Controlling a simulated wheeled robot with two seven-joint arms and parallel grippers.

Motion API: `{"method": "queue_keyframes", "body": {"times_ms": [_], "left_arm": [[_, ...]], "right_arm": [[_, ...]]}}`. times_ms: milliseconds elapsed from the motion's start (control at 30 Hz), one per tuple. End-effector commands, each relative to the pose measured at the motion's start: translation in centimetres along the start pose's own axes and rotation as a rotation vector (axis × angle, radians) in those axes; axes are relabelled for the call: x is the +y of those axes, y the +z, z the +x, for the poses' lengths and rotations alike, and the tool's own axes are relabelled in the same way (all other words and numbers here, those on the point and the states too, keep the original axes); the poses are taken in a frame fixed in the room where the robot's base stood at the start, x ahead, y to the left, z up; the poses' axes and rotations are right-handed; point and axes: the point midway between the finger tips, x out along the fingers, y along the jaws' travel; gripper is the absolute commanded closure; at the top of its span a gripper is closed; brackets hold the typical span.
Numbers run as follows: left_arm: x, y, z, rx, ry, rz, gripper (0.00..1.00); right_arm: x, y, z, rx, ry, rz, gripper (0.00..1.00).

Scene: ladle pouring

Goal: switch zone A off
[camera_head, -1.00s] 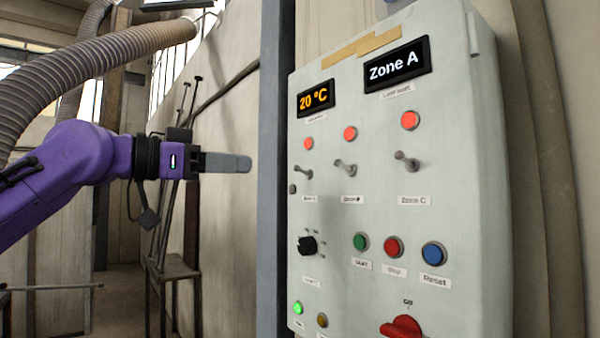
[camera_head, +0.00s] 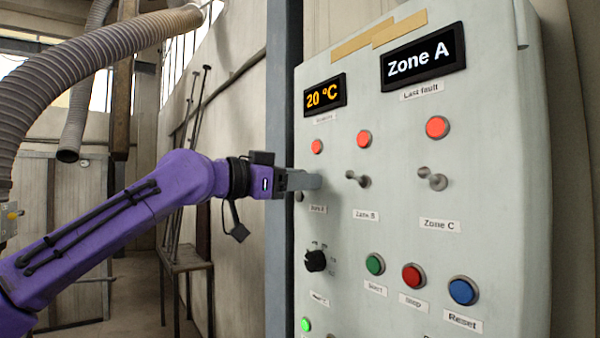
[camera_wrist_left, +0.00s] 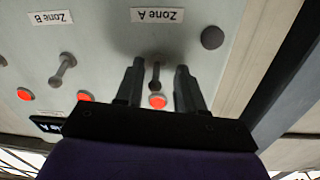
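The Zone A toggle switch (camera_wrist_left: 154,74) shows in the left wrist view as a small grey lever between my fingers. I cannot tell whether it is touched. Its label (camera_wrist_left: 157,15) appears upside down there. The Zone A lamp (camera_head: 317,146) glows red-orange in the head view and also shows in the wrist view (camera_wrist_left: 157,101). My left gripper (camera_head: 312,181) is at the panel over the Zone A switch and hides it in the head view. In the wrist view its two fingers (camera_wrist_left: 158,86) are apart, one on each side of the lever. My right gripper is not in view.
The pale control panel (camera_head: 400,255) also has Zone B (camera_head: 357,179) and Zone C (camera_head: 432,179) toggles with lit lamps. Below are a black knob (camera_head: 315,261) and green, red and blue buttons. A dark round stud (camera_wrist_left: 212,38) sits beside the Zone A switch.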

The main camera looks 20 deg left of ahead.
Motion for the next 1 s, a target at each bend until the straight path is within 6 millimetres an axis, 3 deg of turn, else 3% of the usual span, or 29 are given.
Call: {"method": "queue_keyframes", "body": {"times_ms": [133,167,267,633,1000], "left_arm": [[0.0,0.0,-0.1,0.001,0.000,0.000,0.62],[0.0,0.0,-0.1,0.001,0.000,0.000,0.68],[0.0,0.0,-0.1,0.001,0.000,0.000,1.00],[0.1,0.6,0.0,0.026,-0.004,0.003,1.00],[0.4,2.3,0.0,0.251,-0.046,0.014,1.00]], "right_arm": [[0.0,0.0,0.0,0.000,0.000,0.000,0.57],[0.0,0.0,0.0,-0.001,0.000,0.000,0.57],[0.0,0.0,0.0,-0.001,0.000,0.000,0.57],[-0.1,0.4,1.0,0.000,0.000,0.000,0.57],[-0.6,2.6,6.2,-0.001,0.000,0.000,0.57]]}}
